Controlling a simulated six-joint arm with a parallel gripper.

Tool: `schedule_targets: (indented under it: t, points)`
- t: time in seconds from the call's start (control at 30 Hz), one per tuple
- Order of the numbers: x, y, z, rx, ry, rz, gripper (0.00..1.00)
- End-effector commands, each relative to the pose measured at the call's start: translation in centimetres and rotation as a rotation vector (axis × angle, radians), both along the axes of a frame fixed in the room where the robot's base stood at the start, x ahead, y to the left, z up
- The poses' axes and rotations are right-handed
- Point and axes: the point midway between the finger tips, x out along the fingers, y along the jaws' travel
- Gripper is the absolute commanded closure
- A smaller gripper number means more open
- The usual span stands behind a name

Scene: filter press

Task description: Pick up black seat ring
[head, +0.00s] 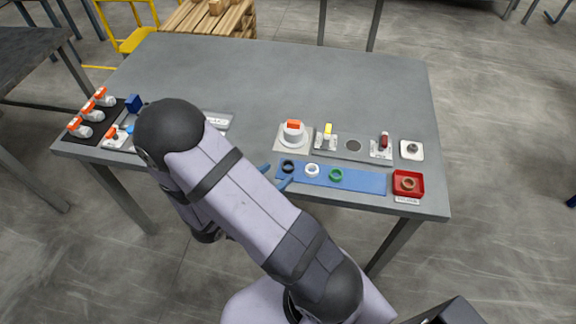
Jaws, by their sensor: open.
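The black seat ring (288,166) lies at the left end of a blue mat (365,181) near the front edge of the table. A white ring (312,170) and a green ring (336,175) lie to its right on the same mat. My gripper (275,176) is open, with its blue fingertips at the left end of the mat, close to the black ring. My arm hides most of the gripper. I cannot tell whether a fingertip touches the ring.
A red tray (421,182) holding an orange-brown ring (408,183) stands right of the mat. Behind the mat are a white fixture with an orange top (293,132) and a grey plate with levers (353,155). Valves (92,112) stand at the left. The table's back (290,75) is clear.

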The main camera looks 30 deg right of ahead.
Motion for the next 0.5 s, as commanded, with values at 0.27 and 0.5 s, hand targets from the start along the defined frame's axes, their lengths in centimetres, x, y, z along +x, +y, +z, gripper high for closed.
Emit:
schedule_targets:
  t: [0.27,0.5]
  points:
    - [0.3,-0.9,-0.3,-0.001,0.002,-0.002,0.49]
    - [1.3,-3.4,-1.3,0.000,0.002,-0.005,0.49]
